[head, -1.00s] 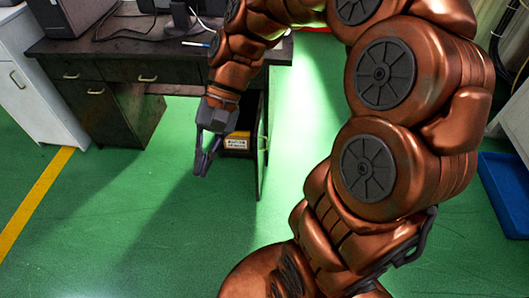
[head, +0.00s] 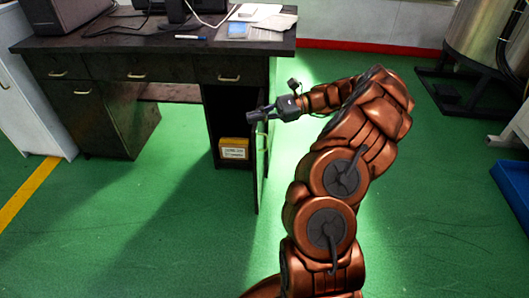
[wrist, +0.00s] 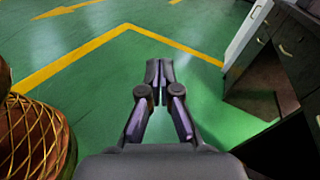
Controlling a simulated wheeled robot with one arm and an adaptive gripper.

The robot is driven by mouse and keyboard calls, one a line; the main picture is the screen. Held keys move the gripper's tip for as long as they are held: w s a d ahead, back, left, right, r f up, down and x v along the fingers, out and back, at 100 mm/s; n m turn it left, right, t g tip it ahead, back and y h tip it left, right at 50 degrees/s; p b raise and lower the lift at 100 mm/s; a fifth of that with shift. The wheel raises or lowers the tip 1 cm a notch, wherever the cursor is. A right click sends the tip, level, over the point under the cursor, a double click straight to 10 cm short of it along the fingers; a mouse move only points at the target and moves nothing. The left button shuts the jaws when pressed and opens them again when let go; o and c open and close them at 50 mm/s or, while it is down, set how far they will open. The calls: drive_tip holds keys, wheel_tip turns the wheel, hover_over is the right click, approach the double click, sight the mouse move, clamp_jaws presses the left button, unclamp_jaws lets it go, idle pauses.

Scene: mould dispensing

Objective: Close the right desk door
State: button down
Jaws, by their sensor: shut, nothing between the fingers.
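The dark desk (head: 160,62) stands at the back left in the head view. Its right door (head: 257,185) is swung open toward me and shows nearly edge-on. The compartment behind it is open, with a yellow box (head: 233,148) inside. My gripper (head: 256,115) is at the upper part of the door, reaching in from the right and pointing left. I cannot tell whether it touches the door. In the wrist view, its fingers (wrist: 160,80) are together and empty, and the desk (wrist: 285,120) is at the right edge.
A monitor base, papers (head: 262,22) and a pen lie on the desk top. A white cabinet (head: 28,110) stands left of the desk. The green floor in front is clear.

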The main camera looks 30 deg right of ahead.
drive_tip(key=s+d+f+m+t+h+b, duration=0.1)
drive_tip(key=s+d+f+m+t+b, duration=0.2)
drive_tip(key=d+f, duration=0.5)
drive_tip(key=s+d+f+m+t+h+b, duration=0.1)
drive_tip(key=d+f+m+t+b, duration=0.25)
drive_tip(key=d+f, duration=0.5)
drive_tip(key=b+x, duration=0.5)
drive_tip(key=x, duration=0.8)
drive_tip(key=shift+w+m, duration=0.15)
drive_tip(key=shift+m, duration=0.2)
drive_tip(key=shift+a, duration=0.2)
